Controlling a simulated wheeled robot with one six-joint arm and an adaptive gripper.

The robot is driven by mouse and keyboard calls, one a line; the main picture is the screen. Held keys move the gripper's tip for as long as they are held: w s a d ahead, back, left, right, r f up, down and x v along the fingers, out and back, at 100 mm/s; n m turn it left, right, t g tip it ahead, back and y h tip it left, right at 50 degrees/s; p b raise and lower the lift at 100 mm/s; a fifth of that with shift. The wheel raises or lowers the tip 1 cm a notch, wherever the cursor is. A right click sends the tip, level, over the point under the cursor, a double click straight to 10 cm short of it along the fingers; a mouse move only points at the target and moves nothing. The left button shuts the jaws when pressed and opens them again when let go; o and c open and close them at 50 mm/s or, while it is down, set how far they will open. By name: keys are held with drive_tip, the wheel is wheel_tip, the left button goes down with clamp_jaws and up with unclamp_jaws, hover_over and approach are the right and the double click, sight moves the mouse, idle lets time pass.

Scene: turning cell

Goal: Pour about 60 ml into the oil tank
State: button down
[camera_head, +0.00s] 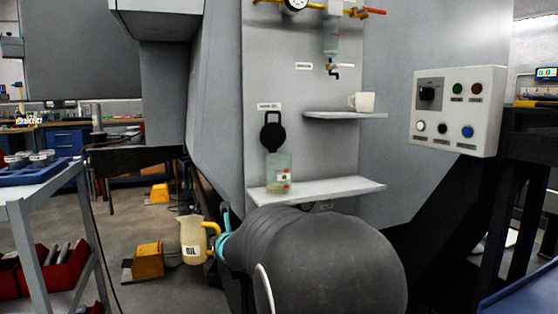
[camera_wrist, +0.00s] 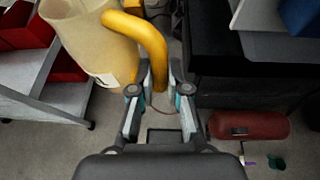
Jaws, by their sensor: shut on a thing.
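A cream jug (camera_head: 193,240) with a yellow handle and a label reading "OIL" hangs upright, left of my arm, in the head view. My gripper (camera_head: 221,240) is shut on its yellow handle. In the wrist view the jug (camera_wrist: 88,38) fills the upper left, and my gripper (camera_wrist: 158,78) closes on the lower part of the handle. A clear greenish tank (camera_head: 278,172) with a little liquid at the bottom stands at the lower shelf, to the right of and above the jug. A round black lid (camera_head: 273,131) stands open above it. The tank's small label is unreadable.
The lower shelf (camera_head: 340,188) juts out beside my arm. A white mug (camera_head: 362,102) stands on the upper shelf (camera_head: 345,115). A button panel (camera_head: 458,110) is at right. A grey cart (camera_head: 45,212) with red bins is at left. A red cylinder (camera_wrist: 248,125) lies below.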

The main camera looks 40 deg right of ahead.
drive_tip(key=s+d+r+m+g+h, duration=0.25)
drive_tip(key=s+d+r, duration=0.25)
drive_tip(key=r, duration=0.4)
drive_tip(key=s+d+r+m+g+h+b, duration=0.1)
drive_tip(key=s+d+r+m+h, duration=0.35)
drive_tip(key=r, duration=0.45)
drive_tip(key=s+d+r+m+g+h, duration=0.2)
drive_tip(key=s+d+r, duration=0.4)
drive_tip(key=r, duration=0.3)
drive_tip(key=w+d+f+m+g+h, duration=0.1)
drive_tip(key=d+f+m+g+h, duration=0.1)
drive_tip(key=d+f+m+g, duration=0.2)
drive_tip(key=shift+d+f+m+g+b, duration=0.3)
drive_tip(key=shift+d+f+m+g, duration=0.1)
drive_tip(key=shift+f+m+g, duration=1.3)
drive_tip(key=shift+r, duration=0.1)
drive_tip(key=shift+w+a+r+n+g, duration=0.1)
drive_tip(key=shift+n+g, duration=0.15)
drive_tip(key=shift+n, duration=0.05)
